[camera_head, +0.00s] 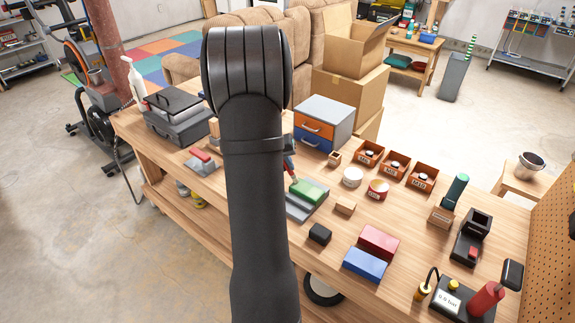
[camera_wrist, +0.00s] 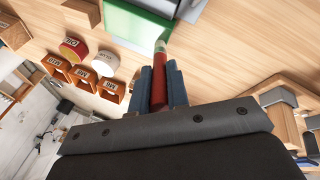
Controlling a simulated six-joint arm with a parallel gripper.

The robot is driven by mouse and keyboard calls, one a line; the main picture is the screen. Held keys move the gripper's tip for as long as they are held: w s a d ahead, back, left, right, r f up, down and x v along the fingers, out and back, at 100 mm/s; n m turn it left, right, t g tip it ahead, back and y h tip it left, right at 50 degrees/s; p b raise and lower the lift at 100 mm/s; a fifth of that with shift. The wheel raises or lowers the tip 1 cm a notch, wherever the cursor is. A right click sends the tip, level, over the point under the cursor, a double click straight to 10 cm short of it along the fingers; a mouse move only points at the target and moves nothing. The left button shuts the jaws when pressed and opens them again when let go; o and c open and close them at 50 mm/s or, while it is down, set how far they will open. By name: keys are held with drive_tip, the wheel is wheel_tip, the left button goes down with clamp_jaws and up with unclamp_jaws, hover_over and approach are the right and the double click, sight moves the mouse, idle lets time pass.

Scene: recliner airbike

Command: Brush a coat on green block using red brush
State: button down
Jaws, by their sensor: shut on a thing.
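My gripper (camera_wrist: 163,88) is shut on the handle of the red brush (camera_wrist: 172,76). The brush's pale green bristle tip (camera_wrist: 160,46) points toward the block's near edge; I cannot tell whether it touches. In the head view my arm hides most of the gripper, and a little of the brush shows beside it.
A wooden block (camera_head: 345,206), black block (camera_head: 320,234), red box (camera_head: 379,241) and blue box (camera_head: 364,265) stand nearby. Paint tins (camera_head: 352,177), orange bins (camera_head: 395,166) and a drawer unit (camera_head: 322,122) stand behind and right. Bare wood lies between them.

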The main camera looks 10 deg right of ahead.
drive_tip(key=shift+s+d, duration=3.4)
drive_tip(key=shift+w+a, duration=3.4)
drive_tip(key=s+d, duration=0.6)
drive_tip(key=shift+s+d, duration=0.4)
drive_tip(key=shift+r, duration=1.5)
